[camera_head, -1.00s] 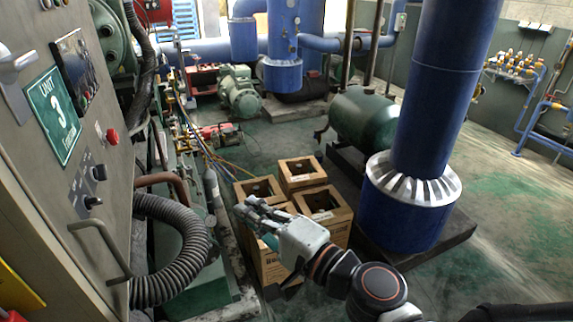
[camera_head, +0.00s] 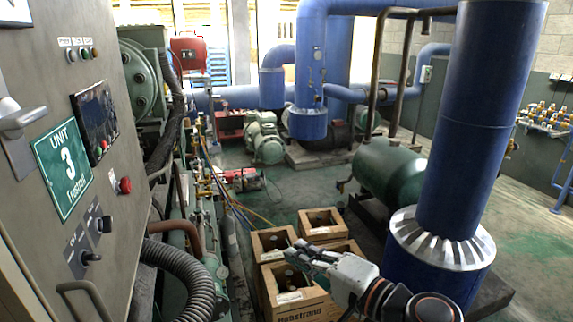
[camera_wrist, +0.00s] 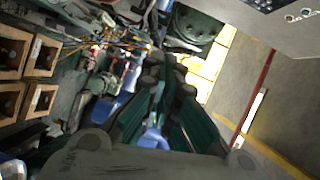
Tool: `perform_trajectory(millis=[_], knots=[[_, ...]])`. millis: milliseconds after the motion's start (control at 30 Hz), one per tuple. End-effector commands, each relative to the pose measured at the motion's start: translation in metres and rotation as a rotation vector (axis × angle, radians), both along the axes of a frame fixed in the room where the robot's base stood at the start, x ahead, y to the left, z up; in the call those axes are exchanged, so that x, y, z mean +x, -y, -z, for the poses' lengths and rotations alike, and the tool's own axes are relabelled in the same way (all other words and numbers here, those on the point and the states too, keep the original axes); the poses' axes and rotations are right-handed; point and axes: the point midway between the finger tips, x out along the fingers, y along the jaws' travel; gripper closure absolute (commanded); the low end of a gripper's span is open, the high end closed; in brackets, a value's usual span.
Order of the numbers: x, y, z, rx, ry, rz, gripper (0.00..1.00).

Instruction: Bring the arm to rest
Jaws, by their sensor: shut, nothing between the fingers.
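My gripper (camera_head: 305,252) is at the end of my arm, in the lower middle of the head view, in front of the wooden crates. Its dark teal fingers are shut and empty. The forearm comes in from the lower right. In the wrist view my gripper (camera_wrist: 168,92) fills the lower middle, its fingers pointing up the picture. The gripper hides part of the crates behind it in the head view.
Several open wooden crates (camera_head: 270,242) stand on the floor behind and below my gripper. A grey control cabinet (camera_head: 130,215) marked Unit 3 is at left. A thick blue pipe (camera_head: 462,130) rises at right. A green tank (camera_head: 390,170) lies behind it.

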Motion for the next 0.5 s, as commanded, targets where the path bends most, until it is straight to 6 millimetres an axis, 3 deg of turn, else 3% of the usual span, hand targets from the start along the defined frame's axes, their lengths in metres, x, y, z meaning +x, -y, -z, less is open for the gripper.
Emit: perform_trajectory(millis=[133, 267, 500], knots=[[-0.013, 0.008, 0.023, -0.293, -0.014, -0.042, 1.00], [-0.028, 0.030, 0.042, -0.565, -0.039, -0.079, 1.00], [-0.064, 0.098, 0.059, -1.050, -0.109, -0.128, 1.00]])
